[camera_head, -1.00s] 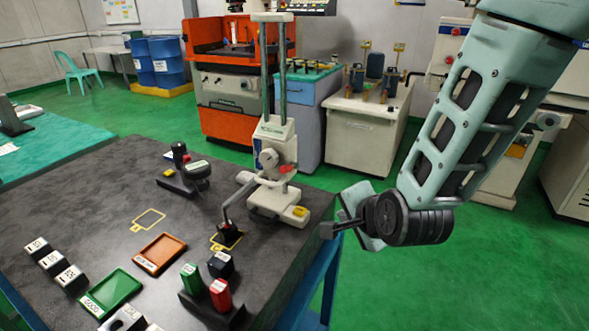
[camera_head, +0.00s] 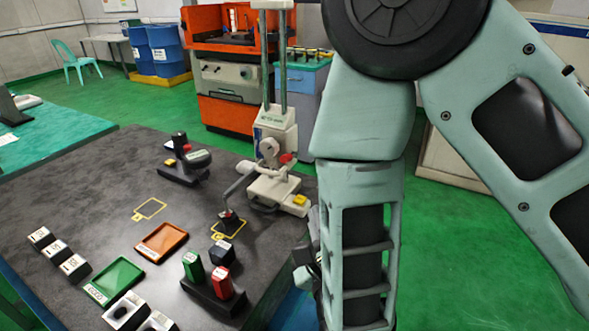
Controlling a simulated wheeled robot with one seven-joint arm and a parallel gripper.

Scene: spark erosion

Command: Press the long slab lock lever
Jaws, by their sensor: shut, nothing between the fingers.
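I cannot tell for sure which part is the long slab lock lever. A grey-white column gauge (camera_head: 275,135) stands near the right edge of the dark slab table (camera_head: 110,190). It has a round knob, a red knob (camera_head: 286,158) and a yellow piece (camera_head: 299,199) on its foot. Its bent grey arm (camera_head: 238,184) reaches down to a small black block (camera_head: 230,222) in a yellow outline. My gripper (camera_head: 306,258) is at the table's right edge, below and right of the gauge foot. My forearm hides most of it. Its jaws look shut and empty.
A black stand (camera_head: 184,165) with an upright knob is left of the gauge. A green tray (camera_head: 115,281), an orange tray (camera_head: 161,242), labelled white blocks (camera_head: 56,250), and green and red blocks (camera_head: 221,283) stand in front. An orange machine (camera_head: 230,60) is behind.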

